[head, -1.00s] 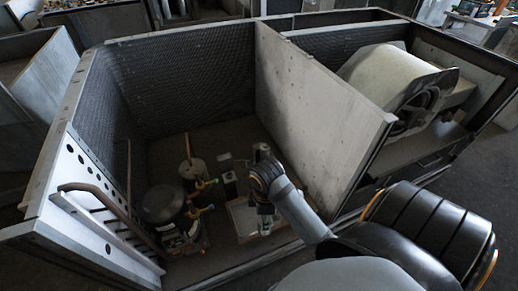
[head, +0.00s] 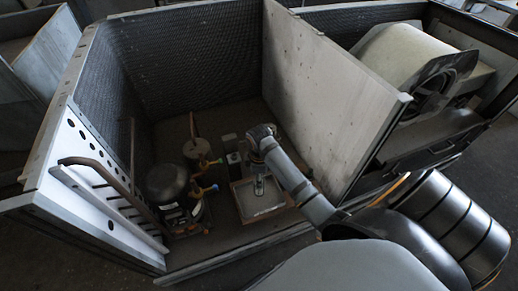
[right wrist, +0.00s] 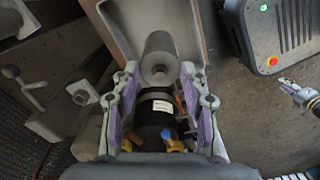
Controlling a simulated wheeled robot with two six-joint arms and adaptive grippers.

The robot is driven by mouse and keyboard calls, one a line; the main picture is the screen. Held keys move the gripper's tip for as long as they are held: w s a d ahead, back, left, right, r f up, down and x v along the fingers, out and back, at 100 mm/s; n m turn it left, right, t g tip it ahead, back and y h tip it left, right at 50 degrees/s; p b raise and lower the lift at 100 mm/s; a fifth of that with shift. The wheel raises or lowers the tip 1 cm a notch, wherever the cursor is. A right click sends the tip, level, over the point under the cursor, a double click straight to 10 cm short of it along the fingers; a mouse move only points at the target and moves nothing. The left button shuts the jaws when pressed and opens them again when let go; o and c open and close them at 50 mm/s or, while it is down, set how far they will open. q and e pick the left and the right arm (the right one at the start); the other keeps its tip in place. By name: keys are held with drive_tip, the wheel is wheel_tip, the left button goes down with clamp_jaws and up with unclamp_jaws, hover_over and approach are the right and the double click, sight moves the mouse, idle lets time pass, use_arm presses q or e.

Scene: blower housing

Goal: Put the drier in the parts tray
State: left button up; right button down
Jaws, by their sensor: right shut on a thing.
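The drier is a grey metal cylinder with a rounded, stubbed end. In the right wrist view the drier (right wrist: 160,50) is between the fingers of my right gripper (right wrist: 159,76), which is shut on it. In the head view my right gripper (head: 259,181) is over the parts tray, with the drier's pale end just below; contact with the tray floor cannot be told. The parts tray (head: 236,204) is shallow, with a brown rim and pale floor. Its rim also shows in the right wrist view (right wrist: 193,22).
A black compressor (head: 166,185) with blue and yellow valves stands left of the tray. A tall divider panel (head: 325,95) rises on the right; mesh walls (head: 185,75) enclose the bay.

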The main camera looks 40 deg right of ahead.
sight(258, 193)
drive_tip(key=f, duration=0.1)
drive_tip(key=f+b, duration=0.1)
drive_tip(key=f, duration=0.1)
drive_tip(key=shift+w+d+f, duration=0.1)
drive_tip(key=shift+w+f, duration=0.1)
drive_tip(key=shift+f, duration=0.1)
use_arm(q)
drive_tip(key=shift+w+a+f, duration=0.15)
drive_tip(key=shift+w+f, duration=0.2)
use_arm(e)
drive_tip(key=shift+f, duration=0.1)
drive_tip(key=c, duration=0.7)
unclamp_jaws()
use_arm(q)
drive_tip(key=shift+s+d, duration=0.1)
drive_tip(key=shift+d, duration=0.1)
